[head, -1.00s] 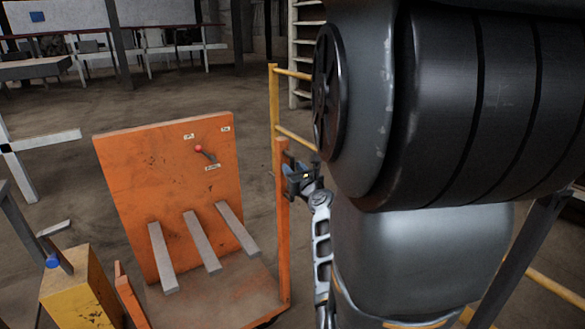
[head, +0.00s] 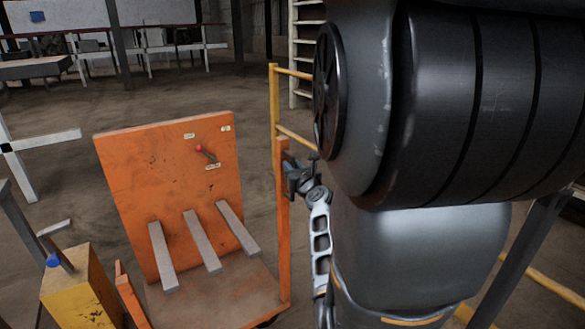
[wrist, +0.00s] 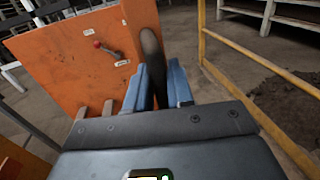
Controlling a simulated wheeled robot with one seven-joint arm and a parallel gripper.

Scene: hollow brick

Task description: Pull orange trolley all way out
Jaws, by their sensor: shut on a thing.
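The orange trolley (head: 175,190) stands in the middle left of the head view, with an upright back panel, a lever with a red knob (head: 199,148) and several grey bars reaching forward. An orange upright post (head: 283,235) rises at its right side. The trolley's wheels are mostly hidden.
A yellow railing (head: 274,110) stands just behind and right of the post. A yellow box (head: 80,285) with a blue knob stands close on the trolley's left. A white beam frame (head: 40,142) is farther left. Open floor lies behind the trolley.

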